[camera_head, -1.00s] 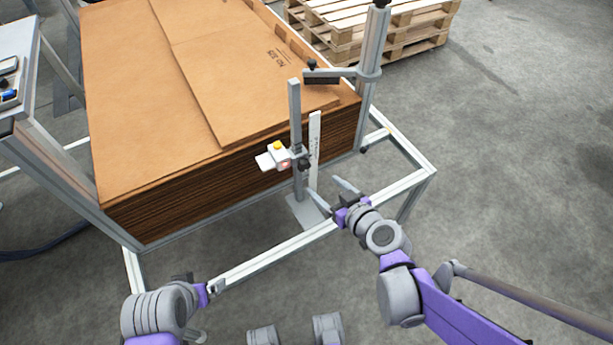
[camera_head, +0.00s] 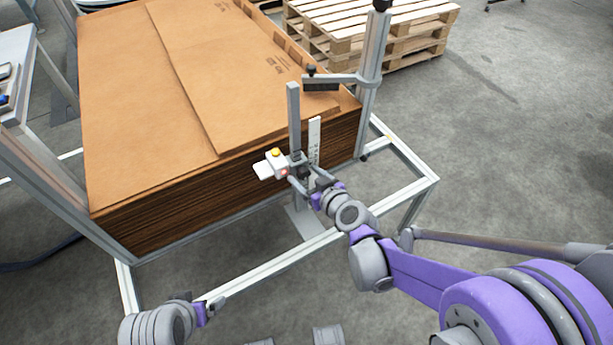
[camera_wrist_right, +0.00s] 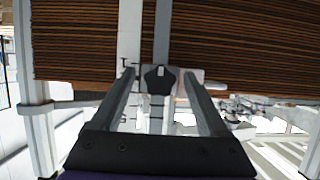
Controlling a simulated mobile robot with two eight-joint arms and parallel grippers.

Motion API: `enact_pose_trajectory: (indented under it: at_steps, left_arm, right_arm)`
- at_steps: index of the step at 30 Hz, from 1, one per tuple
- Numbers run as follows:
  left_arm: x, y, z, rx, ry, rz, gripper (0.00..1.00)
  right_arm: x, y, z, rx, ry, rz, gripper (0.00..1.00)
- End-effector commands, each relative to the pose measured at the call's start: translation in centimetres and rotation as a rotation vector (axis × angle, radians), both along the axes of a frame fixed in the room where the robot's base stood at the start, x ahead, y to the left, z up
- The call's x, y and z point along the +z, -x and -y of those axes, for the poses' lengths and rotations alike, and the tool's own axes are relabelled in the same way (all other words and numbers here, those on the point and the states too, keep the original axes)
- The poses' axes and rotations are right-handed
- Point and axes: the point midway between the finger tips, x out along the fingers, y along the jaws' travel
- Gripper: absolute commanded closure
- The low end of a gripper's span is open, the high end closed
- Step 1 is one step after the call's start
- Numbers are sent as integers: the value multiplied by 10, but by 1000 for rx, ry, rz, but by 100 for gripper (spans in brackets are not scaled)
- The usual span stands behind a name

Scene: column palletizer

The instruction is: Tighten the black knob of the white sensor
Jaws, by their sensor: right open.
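The white sensor (camera_head: 266,168) with a yellow cap and a small red light sits clamped on a grey upright post (camera_head: 294,112) in the head view. Its black knob (camera_wrist_right: 159,79) shows in the wrist view, lobed and facing my right gripper. My right gripper (camera_wrist_right: 159,75) is open, with one finger on each side of the knob and gaps between. In the head view the right gripper (camera_head: 302,172) is at the clamp and largely hides the knob. My left gripper (camera_head: 209,306) is low at the left, away from the sensor; its jaws are too small to read.
A stack of brown cardboard sheets (camera_head: 150,110) stands close behind the post. A white scale strip (camera_head: 314,140) stands beside the post. A grey bracket arm (camera_head: 335,79) reaches over above. A metal frame rail (camera_head: 275,265) runs in front. Wooden pallets (camera_head: 405,40) lie behind.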

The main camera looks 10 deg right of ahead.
Motion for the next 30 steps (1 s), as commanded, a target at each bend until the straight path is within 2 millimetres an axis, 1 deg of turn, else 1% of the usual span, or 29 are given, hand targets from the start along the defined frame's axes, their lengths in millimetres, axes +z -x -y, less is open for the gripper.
enact_pose_trajectory:
  at_steps: [4,5,9,17,18,26,30]
  left_arm:
    - [0,0,0,0,0,0,3]
    - [0,0,0,0,0,0,3]
    - [0,0,0,0,0,0,3]
    - [0,0,0,0,0,0,3]
    - [0,0,0,0,0,0,3]
    - [1,0,0,0,0,0,3]
    - [3,0,0,0,0,1,3]
  right_arm:
    - [0,0,0,0,0,0,22]
    - [0,0,0,0,0,0,26]
    - [0,0,0,0,0,0,51]
    - [0,0,0,0,0,0,98]
    - [0,1,0,0,0,0,100]
    - [0,0,0,0,-20,-8,100]
    - [0,0,1,-1,-69,-22,100]
